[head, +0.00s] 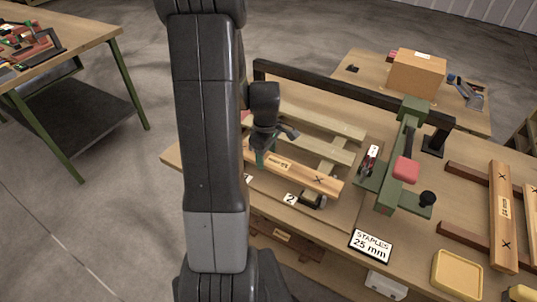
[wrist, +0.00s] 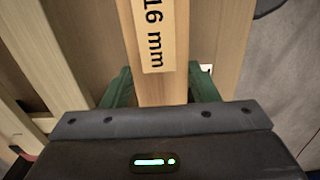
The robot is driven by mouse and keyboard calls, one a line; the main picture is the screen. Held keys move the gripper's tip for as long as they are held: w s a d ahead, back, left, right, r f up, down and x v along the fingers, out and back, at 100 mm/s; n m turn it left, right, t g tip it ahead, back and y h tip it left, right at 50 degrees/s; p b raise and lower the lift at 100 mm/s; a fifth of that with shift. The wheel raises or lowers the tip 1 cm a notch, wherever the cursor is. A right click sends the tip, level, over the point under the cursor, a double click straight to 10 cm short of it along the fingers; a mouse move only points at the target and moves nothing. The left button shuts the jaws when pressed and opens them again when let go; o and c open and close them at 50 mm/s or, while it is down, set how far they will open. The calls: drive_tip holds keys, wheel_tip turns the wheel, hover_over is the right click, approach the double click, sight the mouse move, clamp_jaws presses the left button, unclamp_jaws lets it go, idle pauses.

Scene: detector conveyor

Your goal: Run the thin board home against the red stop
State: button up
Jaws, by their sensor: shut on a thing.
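The thin board (head: 300,175) is pale wood with a dark X near its right end. In the wrist view its label on the board (wrist: 152,30) reads 16 mm. It lies along the front of a slatted wooden frame (head: 325,133). My gripper (head: 263,156) has its green fingers on both sides of the board, and it also shows in the wrist view (wrist: 160,92). My arm hides the board's left end. A red patch (head: 246,118) shows beside my arm at the frame's left; a red block (head: 405,170) sits on the green device. I cannot tell which is the stop.
A second marked board (head: 502,215) lies across dark rails at the right, near a yellow tray (head: 457,274).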

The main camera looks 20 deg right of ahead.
drive_tip(key=shift+w+a, duration=0.15)
drive_tip(key=o, duration=1.2)
drive_tip(key=shift+c, duration=0.2)
wheel_tip(320, 180, up, 14)
drive_tip(key=shift+f, duration=0.1)
wheel_tip(320, 180, down, 14)
drive_tip(key=shift+r, duration=0.1)
idle(0.4)
